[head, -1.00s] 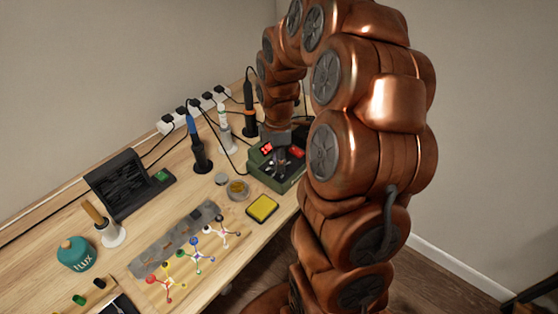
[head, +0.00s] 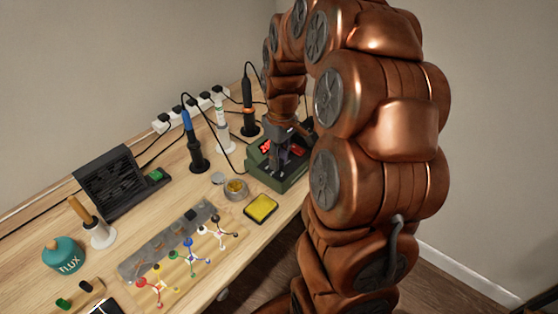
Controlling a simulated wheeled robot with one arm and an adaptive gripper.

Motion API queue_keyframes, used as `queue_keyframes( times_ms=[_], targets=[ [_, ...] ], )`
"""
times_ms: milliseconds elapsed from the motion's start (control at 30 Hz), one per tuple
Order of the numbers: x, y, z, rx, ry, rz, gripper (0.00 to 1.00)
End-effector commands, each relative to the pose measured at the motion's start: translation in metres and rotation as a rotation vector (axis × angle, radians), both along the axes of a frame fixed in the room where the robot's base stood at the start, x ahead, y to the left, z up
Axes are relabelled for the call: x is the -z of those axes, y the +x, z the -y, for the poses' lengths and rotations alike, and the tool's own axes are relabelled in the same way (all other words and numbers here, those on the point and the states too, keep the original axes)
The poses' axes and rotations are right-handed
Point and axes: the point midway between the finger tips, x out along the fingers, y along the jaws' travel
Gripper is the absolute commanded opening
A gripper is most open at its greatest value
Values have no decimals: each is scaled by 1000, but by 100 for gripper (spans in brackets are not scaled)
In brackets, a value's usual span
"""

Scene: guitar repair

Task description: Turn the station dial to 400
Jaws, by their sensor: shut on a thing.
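The soldering station (head: 263,177) is a dark green box at the far right end of the bench. It has a red lit display (head: 265,147), too small to read here, and a red part (head: 298,149) to the right. My gripper (head: 281,160) reaches down onto the station's front between these two. It is shut on the station dial, which the fingers hide. The number the dial points to cannot be seen.
A yellow sponge (head: 261,207) and a small round tin (head: 236,190) lie in front of the station. Upright irons with blue (head: 193,145) and orange-black (head: 249,95) handles stand behind, with loose cables. My arm covers the right side.

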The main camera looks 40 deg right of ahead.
Motion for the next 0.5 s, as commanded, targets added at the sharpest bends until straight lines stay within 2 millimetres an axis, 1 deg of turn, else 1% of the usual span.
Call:
queue_keyframes(
  times_ms=[33, 500],
  targets=[
    [2, -1, 0, 46, 1, -2, 0],
    [2, -2, 1, 492, -2, -2, 0]
  ],
)
